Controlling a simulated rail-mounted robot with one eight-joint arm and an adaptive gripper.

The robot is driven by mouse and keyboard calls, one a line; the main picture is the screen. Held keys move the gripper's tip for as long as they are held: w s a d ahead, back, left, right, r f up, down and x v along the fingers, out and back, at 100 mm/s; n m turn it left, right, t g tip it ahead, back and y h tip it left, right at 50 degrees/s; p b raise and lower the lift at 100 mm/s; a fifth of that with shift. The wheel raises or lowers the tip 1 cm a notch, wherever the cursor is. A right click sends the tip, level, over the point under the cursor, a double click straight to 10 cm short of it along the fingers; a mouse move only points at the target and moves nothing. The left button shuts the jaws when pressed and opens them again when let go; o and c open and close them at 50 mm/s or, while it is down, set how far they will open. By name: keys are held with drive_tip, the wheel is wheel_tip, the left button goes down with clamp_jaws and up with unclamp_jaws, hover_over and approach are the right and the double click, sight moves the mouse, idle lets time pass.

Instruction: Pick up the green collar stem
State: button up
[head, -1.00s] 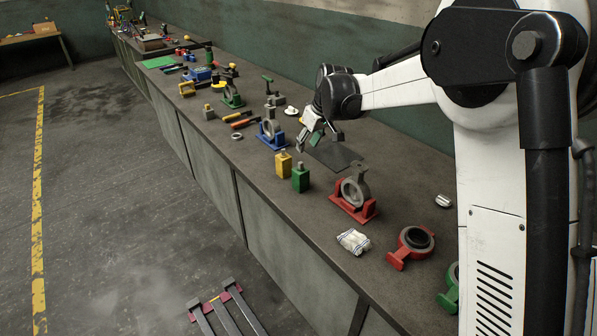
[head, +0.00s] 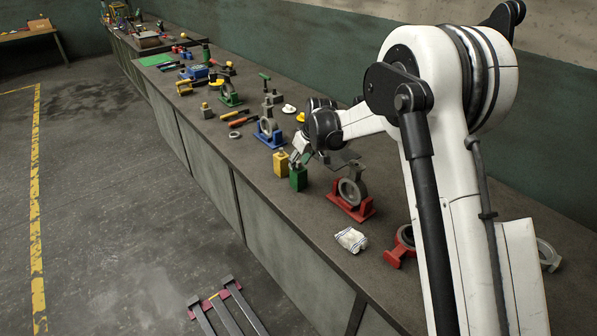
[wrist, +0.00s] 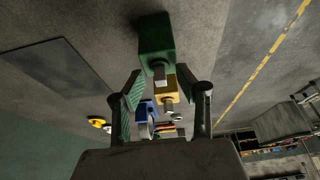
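The green collar stem (head: 298,179) is a green block with a short grey stem on top, standing upright on the bench. In the wrist view the green collar stem (wrist: 156,38) is at upper middle, its grey stem pointing toward my gripper. My gripper (head: 303,155) is close to its top, on the side toward the wall. In the wrist view my gripper (wrist: 168,82) has its two green-padded fingers spread, with nothing clamped between them. Whether a finger touches the stem cannot be told.
A yellow block with a stem (head: 281,162) stands close beside the green one. A red stand with a grey ring (head: 352,194) is to the right, with a white cloth bundle (head: 351,240) in front. A dark mat (wrist: 58,72) lies flat nearby. The blue ring stand (head: 269,134) is farther back.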

drive_tip(key=shift+f, duration=0.1)
clamp_jaws()
drive_tip(key=shift+a, duration=0.1)
idle(0.3)
